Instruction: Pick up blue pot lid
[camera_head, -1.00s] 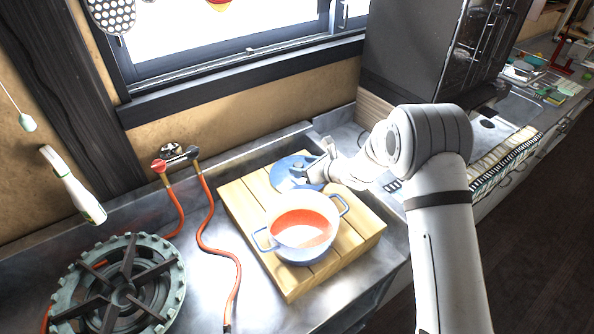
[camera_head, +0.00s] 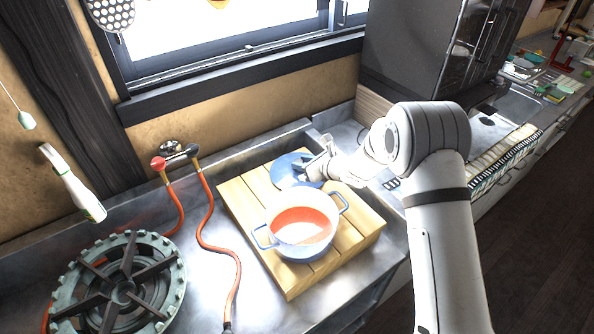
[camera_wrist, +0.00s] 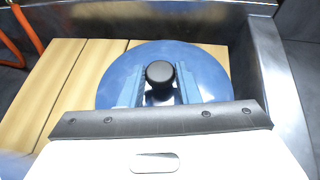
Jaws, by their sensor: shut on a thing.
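The blue pot lid (camera_head: 284,170) lies at the back of the slatted wooden board, behind the pot. In the wrist view the lid (camera_wrist: 205,70) is a round blue disc with a dark knob (camera_wrist: 160,73) at its centre. My gripper (camera_head: 304,168) is at the lid, and in the wrist view its two fingers (camera_wrist: 160,88) stand on either side of the knob, shut on it. The lid's near part is hidden by my gripper. The blue pot (camera_head: 300,228), with a red-orange inside and two handles, stands open on the front of the board.
The wooden board (camera_head: 345,257) sits on a metal counter. Red hoses (camera_head: 210,225) run to its left, with a round burner (camera_head: 125,285) at the front left. A metal rim (camera_wrist: 262,80) rises close to the lid's right. The window wall is behind.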

